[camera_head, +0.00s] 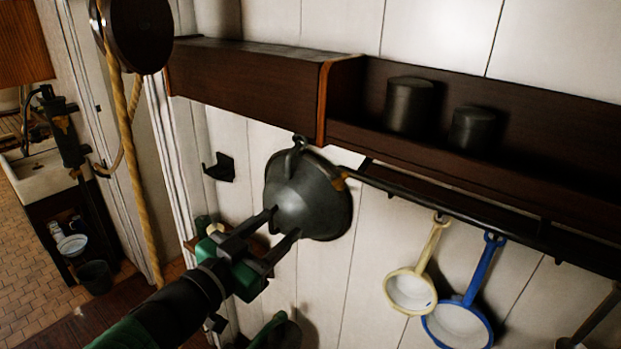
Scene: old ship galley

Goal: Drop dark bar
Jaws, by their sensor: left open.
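A long dark bar (455,222) runs under the wooden shelf, sloping down to the right in the picture, with a brass-coloured piece near its left end. A dark metal colander or bowl-shaped pan (312,195) hangs by a hook at that left end, against the white plank wall. My left gripper (283,226) is open, its two fingers pointing at the lower left of the pan. It covers part of the pan, and I cannot tell whether it touches it. The fingers are apart from the bar. My right gripper is not clearly in view.
A cream-handled pan (411,290) and a blue-handled pan (460,325) hang from the bar. Two dark canisters (409,106) (473,130) stand on the shelf (245,85). A black wall bracket (220,167) sits left of the pan. A rope (128,165) hangs at the left.

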